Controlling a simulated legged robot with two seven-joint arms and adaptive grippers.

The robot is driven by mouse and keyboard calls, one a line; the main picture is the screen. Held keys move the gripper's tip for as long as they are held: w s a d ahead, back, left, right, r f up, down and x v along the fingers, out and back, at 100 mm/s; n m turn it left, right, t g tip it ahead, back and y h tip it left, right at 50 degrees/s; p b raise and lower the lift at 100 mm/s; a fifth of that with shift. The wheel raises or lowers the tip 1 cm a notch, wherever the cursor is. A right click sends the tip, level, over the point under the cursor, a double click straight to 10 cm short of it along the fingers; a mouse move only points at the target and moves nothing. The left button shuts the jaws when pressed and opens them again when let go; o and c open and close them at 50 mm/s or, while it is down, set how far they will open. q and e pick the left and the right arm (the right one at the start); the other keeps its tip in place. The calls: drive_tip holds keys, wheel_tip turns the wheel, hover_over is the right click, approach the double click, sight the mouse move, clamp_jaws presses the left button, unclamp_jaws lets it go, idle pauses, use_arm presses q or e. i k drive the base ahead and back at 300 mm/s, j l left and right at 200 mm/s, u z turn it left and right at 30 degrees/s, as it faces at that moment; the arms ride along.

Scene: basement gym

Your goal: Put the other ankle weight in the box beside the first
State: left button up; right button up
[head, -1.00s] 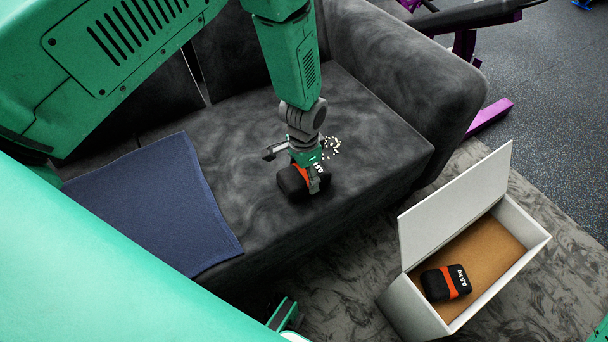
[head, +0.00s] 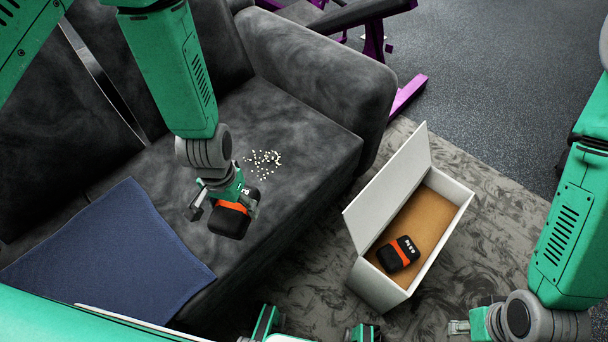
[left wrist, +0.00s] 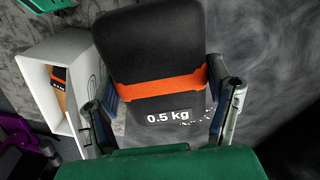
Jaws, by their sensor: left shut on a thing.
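One black ankle weight (head: 228,220) with an orange band is held in my left gripper (head: 225,204), over the front part of the sofa seat. It appears raised, but the gap beneath is hard to judge. In the left wrist view this weight (left wrist: 155,55), marked 0.5 kg, sits between both fingers. The first ankle weight (head: 391,259) lies inside the white box (head: 385,286), at its near end; the box's lid is open. It also shows in the left wrist view (left wrist: 58,74). My right gripper (head: 465,326) is low at the right, empty, its fingers poorly visible.
The box floor (head: 422,215) is bare beyond the first weight. The raised lid (head: 388,188) stands on the box's sofa side. A blue towel (head: 110,255) and scattered white bits (head: 263,160) lie on the sofa (head: 300,130). A purple-framed bench (head: 375,35) stands behind.

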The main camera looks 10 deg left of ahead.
sight(428, 215)
drive_tip(key=l, duration=0.7)
drive_tip(key=k+l, duration=0.15)
drive_tip(key=l, duration=0.6)
drive_tip(key=i+l, duration=0.2)
drive_tip(key=l, duration=0.2)
drive_tip(key=i+l, duration=0.15)
drive_tip(key=l, duration=0.25)
drive_tip(key=i+l+z, duration=0.1)
drive_tip(key=l, duration=0.3)
drive_tip(key=i+l, duration=0.15)
drive_tip(key=i, duration=0.15)
drive_tip(key=i+l, duration=0.2)
drive_tip(key=i, duration=0.1)
